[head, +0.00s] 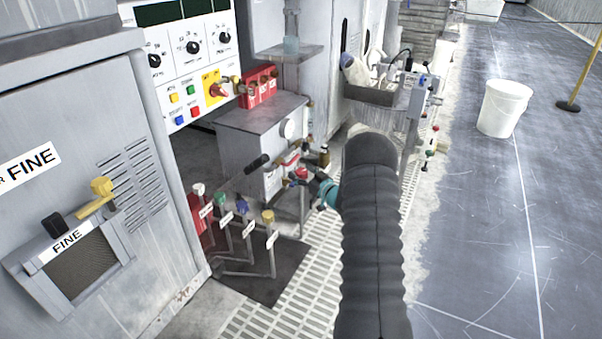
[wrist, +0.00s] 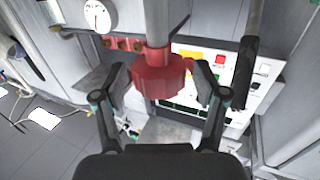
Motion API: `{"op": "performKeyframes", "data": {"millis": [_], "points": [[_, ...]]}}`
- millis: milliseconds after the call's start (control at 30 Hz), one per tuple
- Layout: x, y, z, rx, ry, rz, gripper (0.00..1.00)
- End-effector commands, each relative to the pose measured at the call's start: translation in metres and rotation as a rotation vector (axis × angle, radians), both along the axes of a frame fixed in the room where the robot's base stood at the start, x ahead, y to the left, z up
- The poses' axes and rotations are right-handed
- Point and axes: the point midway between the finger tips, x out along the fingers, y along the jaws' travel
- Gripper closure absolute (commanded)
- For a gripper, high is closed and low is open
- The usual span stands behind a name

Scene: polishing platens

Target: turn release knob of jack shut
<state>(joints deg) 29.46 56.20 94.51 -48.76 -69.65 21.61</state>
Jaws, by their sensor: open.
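The red release knob (wrist: 158,75), a lobed knob on a grey vertical shaft, is in the middle of the wrist view. My gripper (wrist: 159,84) is open, with one dark finger on each side of the knob; I cannot tell whether either finger touches it. In the head view a small red part (head: 301,173), seemingly the same knob, sits low beside the grey cabinet. My gripper (head: 312,187) is next to it there, partly hidden by my dark arm. The knob's turned position cannot be read.
A dark bar (wrist: 247,75) stands close right of my gripper in the wrist view. A white dial gauge (wrist: 97,17) is at upper left. In the head view, several coloured-topped levers (head: 233,215) stand left of my arm, and a white bucket (head: 504,108) stands on open floor.

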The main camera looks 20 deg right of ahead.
Motion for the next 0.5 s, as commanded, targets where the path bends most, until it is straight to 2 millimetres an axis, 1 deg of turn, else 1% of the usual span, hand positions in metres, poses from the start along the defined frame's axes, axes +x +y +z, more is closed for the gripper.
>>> {"op": "performKeyframes", "data": {"millis": [300,333,367,400,467,500], "points": [[0.0031,0.0007,0.0004,0.000,-0.001,0.000,0.28],[0.0031,0.0008,0.0004,0.000,-0.001,0.000,0.31],[0.0031,0.0008,0.0004,0.000,-0.001,0.000,0.38],[0.0031,0.0008,0.0004,0.000,-0.001,0.000,0.48],[0.0030,0.0007,0.0004,0.000,-0.001,0.000,0.63],[0.0031,0.0008,0.0004,0.000,-0.001,0.000,0.73]]}}
